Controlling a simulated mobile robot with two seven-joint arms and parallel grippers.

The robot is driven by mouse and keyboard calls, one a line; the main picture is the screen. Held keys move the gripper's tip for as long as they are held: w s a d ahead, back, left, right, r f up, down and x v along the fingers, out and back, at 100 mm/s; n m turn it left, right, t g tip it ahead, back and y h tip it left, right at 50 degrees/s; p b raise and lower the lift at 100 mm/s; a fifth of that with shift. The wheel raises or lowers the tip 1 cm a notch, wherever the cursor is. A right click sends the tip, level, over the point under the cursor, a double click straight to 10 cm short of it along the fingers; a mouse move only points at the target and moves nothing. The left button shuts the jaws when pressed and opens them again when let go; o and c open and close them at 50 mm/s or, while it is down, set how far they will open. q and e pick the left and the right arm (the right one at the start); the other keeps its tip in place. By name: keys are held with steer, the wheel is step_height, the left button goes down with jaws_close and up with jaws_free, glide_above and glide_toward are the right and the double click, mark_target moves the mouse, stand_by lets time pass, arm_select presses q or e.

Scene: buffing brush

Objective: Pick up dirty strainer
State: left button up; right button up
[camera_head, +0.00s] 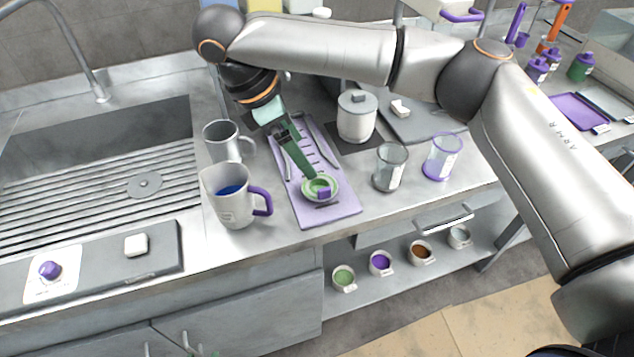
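The strainer (319,186) is a small round piece with a pale rim and green inside, at the front of a purple tray (335,211). A small purple piece shows at its front. A long dark green bar runs from the strainer up to my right gripper (284,130); I cannot tell whether it is the handle or part of the gripper. My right arm comes in from the right and bends down over the tray. The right fingertips are too small and overlapped to read as open or shut. My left gripper is not in view.
A mug with blue inside (231,205) and a grey mug (221,142) stand left of the tray. A lidded canister (356,120) and two clear cups (390,167) stand to its right. The sink (80,150) is at the left. Small bowls sit on the lower shelf (390,290).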

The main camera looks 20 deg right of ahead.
glide_toward(325, 185)
steer(key=shift+b+x, duration=0.3)
steer(key=shift+x, duration=3.45)
steer(key=c, duration=1.1)
steer(key=shift+r, duration=0.1)
